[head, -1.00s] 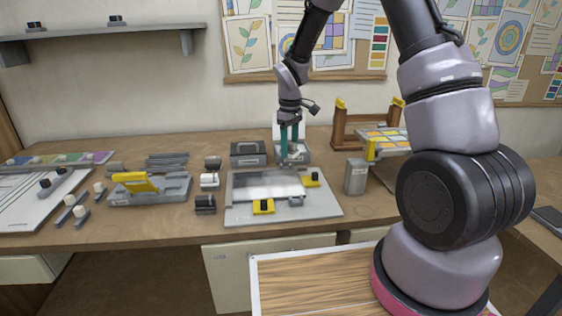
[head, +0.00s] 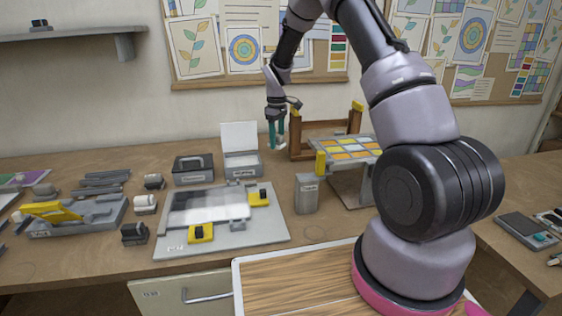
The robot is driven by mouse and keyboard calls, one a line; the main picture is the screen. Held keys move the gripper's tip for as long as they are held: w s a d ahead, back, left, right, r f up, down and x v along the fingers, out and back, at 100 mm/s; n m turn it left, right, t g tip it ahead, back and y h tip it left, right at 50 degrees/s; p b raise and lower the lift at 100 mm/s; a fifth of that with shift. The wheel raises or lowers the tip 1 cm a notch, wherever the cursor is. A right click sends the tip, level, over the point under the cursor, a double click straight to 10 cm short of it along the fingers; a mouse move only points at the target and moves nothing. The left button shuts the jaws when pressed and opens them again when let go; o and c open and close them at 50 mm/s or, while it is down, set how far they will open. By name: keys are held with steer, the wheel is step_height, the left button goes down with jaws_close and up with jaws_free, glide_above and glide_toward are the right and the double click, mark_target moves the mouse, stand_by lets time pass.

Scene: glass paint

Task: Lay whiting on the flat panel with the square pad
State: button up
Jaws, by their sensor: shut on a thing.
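The flat panel (head: 208,206) lies on a pale grey board (head: 265,228), held by yellow-and-black clamps (head: 201,233) at its edges. The panel looks grey and glassy, with paler whitish patches over parts of it. My gripper (head: 276,138), with teal fingers, points down behind and to the right of the panel, in the air beside an open box. It is shut on a small pale thing (head: 279,144), probably the square pad, mostly hidden by the fingers. The open box (head: 243,167) with a raised white lid stands behind the panel; its contents are hard to make out.
A grey canister (head: 307,194) stands right of the panel, before a raised rack of coloured tiles (head: 350,148) and a brown wooden frame (head: 297,136). The bench front is mostly clear.

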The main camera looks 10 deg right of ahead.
mark_target(277, 166)
step_height(277, 166, down, 8)
steer(key=shift+r, duration=0.1)
stand_by(0.4)
